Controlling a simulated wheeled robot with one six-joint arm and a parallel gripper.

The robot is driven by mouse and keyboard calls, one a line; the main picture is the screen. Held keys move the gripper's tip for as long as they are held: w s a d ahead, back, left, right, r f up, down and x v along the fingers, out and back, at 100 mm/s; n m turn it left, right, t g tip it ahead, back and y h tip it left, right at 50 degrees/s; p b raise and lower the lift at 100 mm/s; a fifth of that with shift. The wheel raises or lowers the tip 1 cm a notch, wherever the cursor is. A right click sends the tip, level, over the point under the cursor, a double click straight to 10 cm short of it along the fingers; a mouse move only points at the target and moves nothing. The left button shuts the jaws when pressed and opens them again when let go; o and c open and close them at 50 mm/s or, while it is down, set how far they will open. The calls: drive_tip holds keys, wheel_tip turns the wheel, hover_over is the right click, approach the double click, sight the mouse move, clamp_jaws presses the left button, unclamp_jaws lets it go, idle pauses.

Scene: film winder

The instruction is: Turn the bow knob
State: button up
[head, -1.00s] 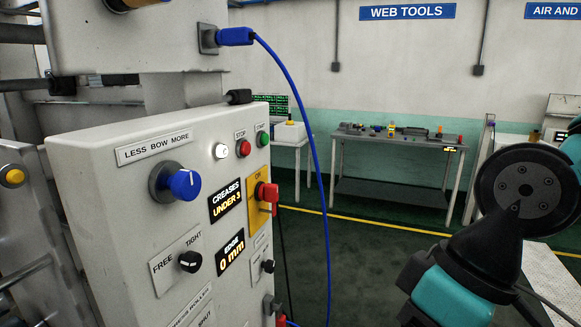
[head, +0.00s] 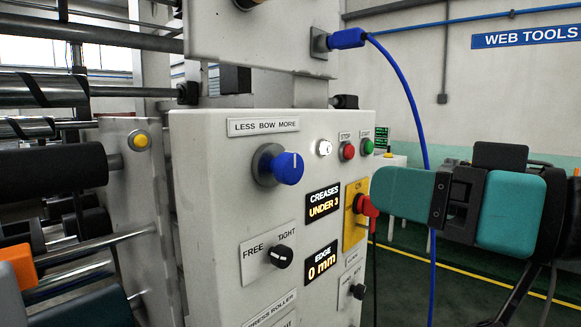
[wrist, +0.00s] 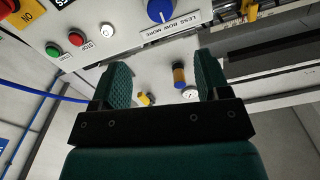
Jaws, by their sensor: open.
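The bow knob (head: 283,165) is a round blue knob with a white line, under the label LESS BOW MORE (head: 264,126) on the grey panel. Its white line points about straight up toward the label. My gripper (head: 382,190) shows side-on at the panel's right, in front of the yellow plate, apart from the knob. The near finger hides the other there. In the wrist view my gripper (wrist: 160,66) is open, with nothing between its fingers. The knob also shows in the wrist view (wrist: 161,10), upside down, beyond the fingertips at the top edge and partly cut off.
A white button (head: 324,148), red stop button (head: 349,151) and green start button (head: 368,146) sit right of the knob. A red switch (head: 366,205) is beside my gripper. The FREE/TIGHT knob (head: 281,256) is below. A blue cable (head: 411,105) hangs at right.

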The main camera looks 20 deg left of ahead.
sight(295, 169)
drive_tip(key=p+x, duration=0.6)
drive_tip(key=x, duration=0.7)
drive_tip(key=shift+w+a+r, duration=0.15)
drive_tip(key=shift+a, duration=0.25)
drive_tip(key=shift+w+a, duration=0.25)
drive_tip(key=shift+a, duration=0.25)
drive_tip(key=c, duration=0.9)
